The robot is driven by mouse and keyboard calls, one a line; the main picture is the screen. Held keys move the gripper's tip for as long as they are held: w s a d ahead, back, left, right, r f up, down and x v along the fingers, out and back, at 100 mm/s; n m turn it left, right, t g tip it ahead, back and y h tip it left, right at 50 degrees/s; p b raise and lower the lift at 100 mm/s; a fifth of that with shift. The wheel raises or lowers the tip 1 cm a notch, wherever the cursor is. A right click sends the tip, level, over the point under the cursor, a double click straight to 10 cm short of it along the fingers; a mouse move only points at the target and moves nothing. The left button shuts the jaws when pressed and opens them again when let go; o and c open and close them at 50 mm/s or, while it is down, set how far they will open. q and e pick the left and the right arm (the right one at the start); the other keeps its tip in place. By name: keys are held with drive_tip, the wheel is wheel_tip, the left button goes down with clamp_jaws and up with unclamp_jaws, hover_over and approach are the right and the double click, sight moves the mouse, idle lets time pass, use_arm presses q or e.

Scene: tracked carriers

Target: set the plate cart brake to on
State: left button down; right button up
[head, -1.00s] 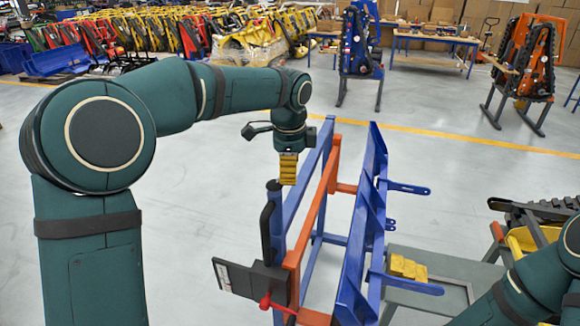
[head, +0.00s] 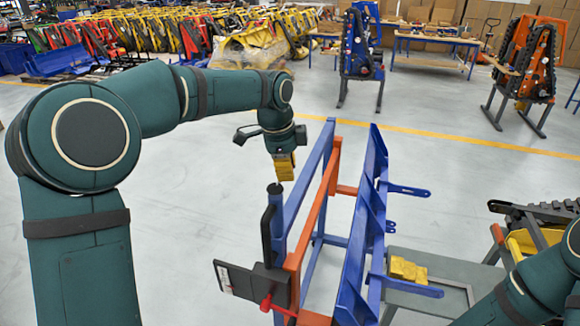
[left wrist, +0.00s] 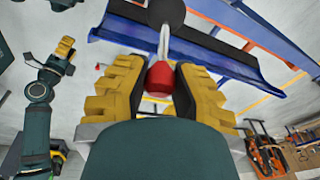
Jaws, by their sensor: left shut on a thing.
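The plate cart is a blue and orange frame (head: 318,215) in the middle of the head view, with a dark post and handle (head: 266,235) at its near left corner. My left gripper (head: 284,168) is just above the post's dark round top (head: 275,188). In the left wrist view its yellow fingers (left wrist: 160,95) are on both sides of a red knob (left wrist: 160,78) and shut on it. The knob sits on a thin silver lever that runs to a dark round hub (left wrist: 166,12). The fingers hide the knob in the head view. My right gripper (left wrist: 62,52) shows at left in the wrist view, apart from the cart.
A dark box with a pale-marked plate (head: 232,280) and a red lever (head: 268,303) is low on the cart. A grey table (head: 440,265) with a yellow block (head: 408,268) stands to the right. The floor left of the cart is clear.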

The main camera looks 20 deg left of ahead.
use_arm(q)
drive_tip(key=shift+a+r+h, duration=0.1)
drive_tip(key=shift+a+h, duration=0.65)
drive_tip(key=shift+h, duration=0.15)
drive_tip(key=shift+a+h, duration=0.3)
drive_tip(key=shift+h, duration=0.2)
drive_tip(key=shift+a+h, duration=0.6)
drive_tip(key=shift+h, duration=0.2)
drive_tip(key=shift+a+f+h+b, duration=0.2)
drive_tip(key=shift+a+h+b, duration=0.7)
drive_tip(key=shift+h, duration=0.3)
drive_tip(key=shift+a+f+n+h+b, duration=0.15)
drive_tip(key=shift+a+h+b, duration=0.3)
drive_tip(key=shift+h+b, duration=0.3)
drive_tip(key=shift+a+f+n+h+b, duration=0.15)
drive_tip(key=shift+a+h+b, duration=0.35)
drive_tip(key=shift+h, duration=0.45)
drive_tip(key=c, duration=0.7)
unclamp_jaws()
drive_tip(key=shift+c, duration=0.2)
drive_tip(key=shift+w+r, duration=0.1)
